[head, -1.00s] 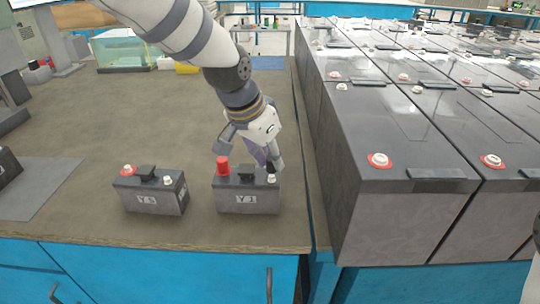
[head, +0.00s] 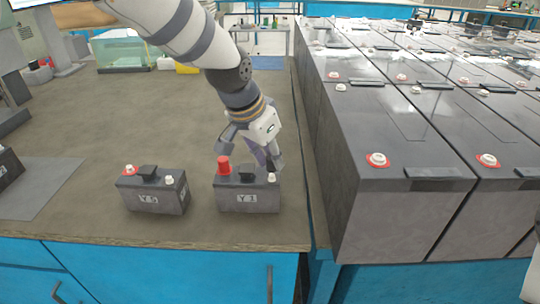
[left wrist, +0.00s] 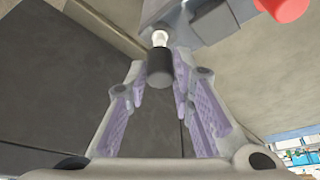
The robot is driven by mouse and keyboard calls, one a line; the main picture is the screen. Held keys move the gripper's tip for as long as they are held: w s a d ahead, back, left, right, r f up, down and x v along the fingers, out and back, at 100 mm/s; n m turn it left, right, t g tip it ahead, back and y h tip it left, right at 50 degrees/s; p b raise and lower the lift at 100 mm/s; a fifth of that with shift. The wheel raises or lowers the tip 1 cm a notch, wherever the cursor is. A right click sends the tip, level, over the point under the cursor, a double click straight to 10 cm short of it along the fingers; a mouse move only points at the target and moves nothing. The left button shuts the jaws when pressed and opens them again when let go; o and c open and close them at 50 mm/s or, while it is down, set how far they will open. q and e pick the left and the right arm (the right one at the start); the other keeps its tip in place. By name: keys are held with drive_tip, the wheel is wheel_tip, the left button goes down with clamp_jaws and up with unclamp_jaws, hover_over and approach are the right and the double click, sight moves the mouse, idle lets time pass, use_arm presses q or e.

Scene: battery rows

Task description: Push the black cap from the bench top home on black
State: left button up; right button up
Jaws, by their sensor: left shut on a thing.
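The battery marked Y1 (head: 247,197) stands on the bench top. It has a red cap (head: 223,166) on its left post and a bare pale post (head: 271,177) at its right. My left gripper (head: 268,163) is over that right end, pointing down. In the left wrist view my left gripper (left wrist: 161,78) is shut on the black cap (left wrist: 160,66). The cap's end is close to the pale post (left wrist: 160,38) and roughly in line with it; whether they touch I cannot tell. In the head view the cap is mostly hidden by the fingers.
A second small battery (head: 153,192) stands left of Y1, with a gap between. Large grey batteries (head: 400,215) stand in rows at the right, beyond a narrow gap. The bench top (head: 120,115) behind is mostly clear. A glass tank (head: 124,52) stands at the back.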

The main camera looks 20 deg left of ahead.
use_arm(q)
drive_tip(key=shift+f, duration=0.3)
drive_tip(key=shift+f, duration=0.35)
drive_tip(key=shift+f, duration=0.4)
idle(0.4)
drive_tip(key=shift+f, duration=0.55)
idle(0.8)
drive_tip(key=o, duration=0.8)
drive_tip(key=shift+o, duration=0.3)
drive_tip(key=o, duration=0.4)
drive_tip(key=shift+o, duration=0.2)
drive_tip(key=shift+r, duration=0.1)
